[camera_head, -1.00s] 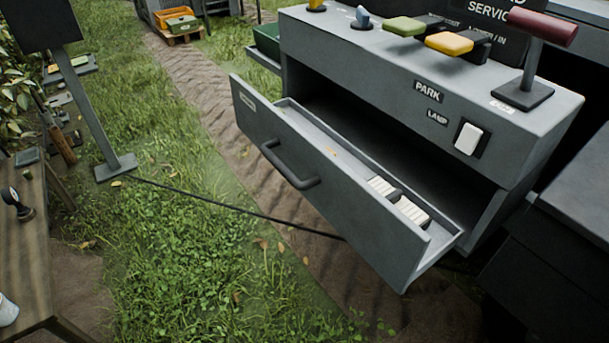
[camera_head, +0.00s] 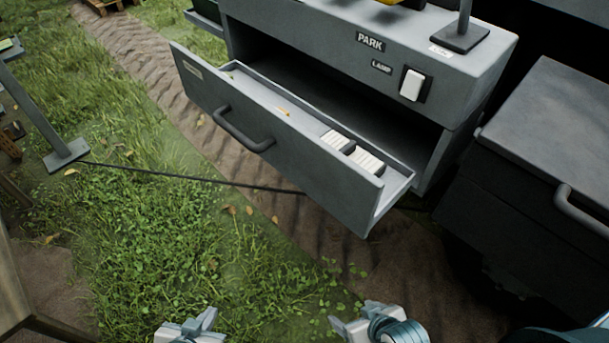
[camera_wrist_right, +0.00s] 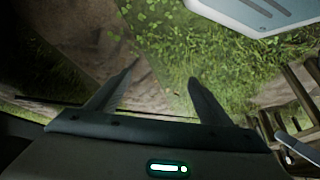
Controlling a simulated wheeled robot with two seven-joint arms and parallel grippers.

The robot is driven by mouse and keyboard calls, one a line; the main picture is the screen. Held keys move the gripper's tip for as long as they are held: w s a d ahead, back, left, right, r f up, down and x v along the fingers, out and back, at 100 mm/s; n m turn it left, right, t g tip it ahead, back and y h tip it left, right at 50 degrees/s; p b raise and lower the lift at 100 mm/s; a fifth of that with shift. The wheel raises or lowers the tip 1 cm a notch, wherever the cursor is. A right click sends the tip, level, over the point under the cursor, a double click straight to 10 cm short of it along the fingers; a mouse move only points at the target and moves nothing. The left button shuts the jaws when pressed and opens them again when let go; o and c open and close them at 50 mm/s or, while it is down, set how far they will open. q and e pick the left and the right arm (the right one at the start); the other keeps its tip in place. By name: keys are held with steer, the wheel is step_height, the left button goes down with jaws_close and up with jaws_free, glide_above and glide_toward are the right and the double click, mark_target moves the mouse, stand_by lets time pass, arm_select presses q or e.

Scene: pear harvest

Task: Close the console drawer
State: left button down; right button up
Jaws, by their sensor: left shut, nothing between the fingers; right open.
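The grey console drawer (camera_head: 310,168) is pulled out of the console (camera_head: 455,80), with a dark gap above and behind it. Its bar handle (camera_head: 243,131) is on the front panel. My left gripper (camera_head: 205,320) is at the bottom edge, shut and empty, below and left of the drawer front. My right gripper (camera_head: 345,322) is open and empty, below the drawer's right end and apart from it. In the right wrist view its spread fingers (camera_wrist_right: 160,82) have only ground between them.
A dark cabinet with a handle (camera_head: 580,210) stands right of the console. A black cable (camera_head: 200,181) runs across the grass from a post foot (camera_head: 66,155) toward the drawer. A wooden table (camera_head: 15,290) is at left. Grass in front of the drawer is open.

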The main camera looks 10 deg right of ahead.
mark_target(325, 184)
arm_select(q)
steer(key=w+d+r+m+t+h+p, duration=0.2)
steer(key=w+r+m+t+p, duration=0.25)
steer(key=r, duration=0.45)
steer(key=w+d+r+m+t+h+p, duration=0.1)
steer(key=w+d+r+m+t+p, duration=0.15)
steer(key=w+r+m+p, duration=0.55)
steer(key=s+d+r+m+g+h+p, duration=0.4)
steer(key=s+d+r+m+h, duration=0.4)
steer(key=d+m+h, duration=0.2)
steer(key=shift+r+m, duration=0.25)
steer(key=shift+m, duration=1)
arm_select(e)
steer(key=s+d+f, duration=0.1)
steer(key=s+f, duration=0.2)
steer(key=f, duration=0.4)
steer(key=s+d+f, duration=0.1)
steer(key=s+f, duration=0.3)
steer(key=f, duration=0.2)
steer(key=shift+d+f, duration=0.15)
steer(key=shift+f, duration=0.25)
arm_select(q)
steer(key=shift+d, duration=0.1)
arm_select(e)
steer(key=shift+s+h, duration=0.1)
steer(key=shift+h, duration=0.2)
